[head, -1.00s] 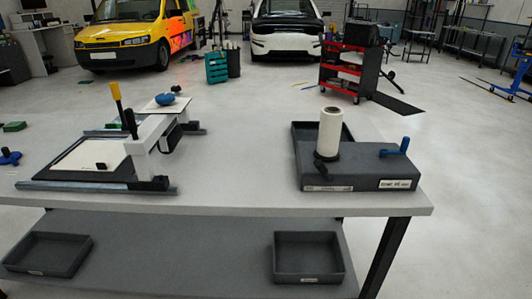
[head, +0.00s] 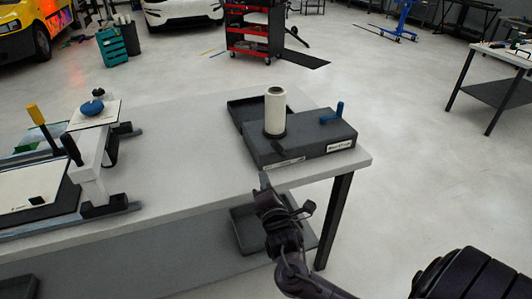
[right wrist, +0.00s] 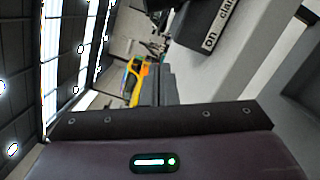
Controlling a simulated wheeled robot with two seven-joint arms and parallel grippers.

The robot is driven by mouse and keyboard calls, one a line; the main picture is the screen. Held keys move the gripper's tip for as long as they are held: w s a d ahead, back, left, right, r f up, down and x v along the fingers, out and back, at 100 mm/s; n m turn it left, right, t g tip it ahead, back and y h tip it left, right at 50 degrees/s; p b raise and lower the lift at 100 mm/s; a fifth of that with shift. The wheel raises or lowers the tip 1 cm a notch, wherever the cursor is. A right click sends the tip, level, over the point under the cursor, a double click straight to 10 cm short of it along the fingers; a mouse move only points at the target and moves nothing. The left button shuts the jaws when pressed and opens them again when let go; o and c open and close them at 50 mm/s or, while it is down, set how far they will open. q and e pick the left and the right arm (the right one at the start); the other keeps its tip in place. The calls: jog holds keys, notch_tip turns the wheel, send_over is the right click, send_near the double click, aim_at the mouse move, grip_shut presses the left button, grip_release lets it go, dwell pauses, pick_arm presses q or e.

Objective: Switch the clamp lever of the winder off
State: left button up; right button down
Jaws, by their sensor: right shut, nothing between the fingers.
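The winder (head: 310,138) is a dark grey box on the near right corner of the table. A white roll (head: 275,110) stands upright on it. A blue lever (head: 334,115) stands at its right end, with an upright grip and a low arm pointing left. My right gripper (head: 264,181) is shut and empty, in front of the winder's front face and lower than the lever, apart from it. In the right wrist view, the shut fingers (right wrist: 160,84) point toward the room, and the box's labelled face (right wrist: 205,33) shows above right, reading "on" and part of "clamp".
The grey table (head: 190,150) has bare room left of the winder. A press-like device (head: 95,165) with a yellow-tipped handle stands at the left. A dark tray (head: 248,232) sits on the shelf below. The table's front edge lies close to my right gripper.

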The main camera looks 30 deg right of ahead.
aim_at(280, 150)
jog(key=shift+w, duration=0.15)
jog(key=p+x, duration=0.1)
jog(key=x, duration=0.8)
jog(key=shift+w+d, duration=0.15)
jog(key=shift+w, duration=0.15)
jog(key=shift+s+d+r+p, duration=0.65)
jog(key=shift+s+d+p, duration=0.25)
jog(key=shift+d+p, duration=0.15)
jog(key=shift+s+d, duration=0.25)
jog(key=shift+s, duration=0.05)
jog(key=shift+r+p, duration=0.2)
jog(key=shift+p, duration=0.1)
jog(key=shift+d+r+m, duration=0.1)
jog(key=shift+d+m, duration=0.1)
jog(key=shift+m, duration=0.1)
